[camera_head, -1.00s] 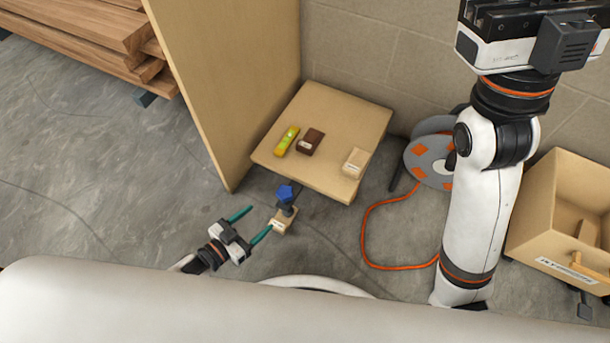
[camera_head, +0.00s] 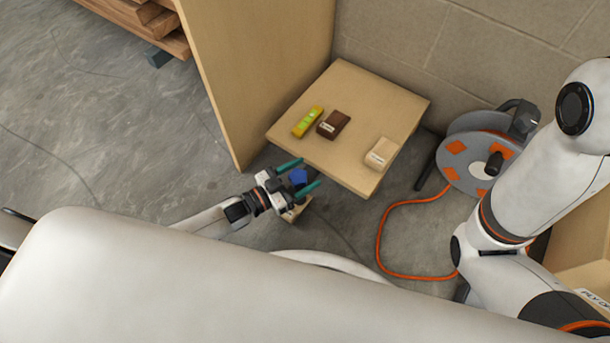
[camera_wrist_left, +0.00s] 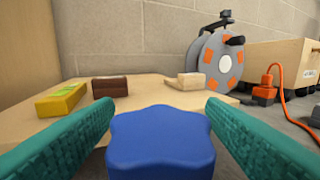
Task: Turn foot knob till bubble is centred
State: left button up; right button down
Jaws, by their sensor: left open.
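The blue lobed foot knob (camera_head: 298,177) is at the near edge of the low wooden table (camera_head: 375,95). My left gripper (camera_head: 305,174) is open, with its green fingers on either side of the knob. In the left wrist view the knob (camera_wrist_left: 160,143) sits between the two spread fingertips, with a gap at the far ends; contact nearer in cannot be told. The yellow-green level (camera_head: 307,121) lies on the table top; its bubble is too small to read. My right gripper is out of view; only its arm shows at the right.
A dark brown block (camera_head: 333,124) and a pale block (camera_head: 381,153) sit on the table. A tall wooden panel (camera_head: 255,70) stands at its left. A cable reel (camera_head: 470,155) with an orange cord (camera_head: 380,235) is on the right. A small wooden block (camera_head: 296,213) is below the knob.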

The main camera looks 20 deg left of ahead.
pick_arm(q)
jog(key=shift+w+d, duration=0.35)
jog(key=shift+d, duration=0.05)
jog(key=c, duration=1)
jog(key=shift+m+h, duration=0.3)
jog(key=m+g+h+b, duration=0.1)
jog(key=g, duration=0.1)
jog(key=m+g+h, duration=0.1)
jog(key=m+g, duration=0.1)
jog(key=m+g+h+b, duration=0.1)
jog(key=g, duration=0.1)
jog(key=shift+s+d+f+h+b, duration=0.15)
jog(key=shift+s+f+h+b, duration=0.05)
jog(key=shift+s+h+b, duration=0.1)
jog(key=m+g+b, duration=0.1)
jog(key=m+g, duration=0.1)
jog(key=m+g+h+b, duration=0.1)
jog(key=m+g, duration=0.1)
jog(key=g, duration=0.1)
jog(key=s+m+g+b, duration=0.1)
jog(key=g, duration=0.2)
jog(key=shift+m+h+b, duration=0.3)
jog(key=shift+m+b, duration=0.05)
jog(key=shift+m, duration=0.05)
jog(key=shift+s+g, duration=0.15)
jog(key=shift+g, duration=0.15)
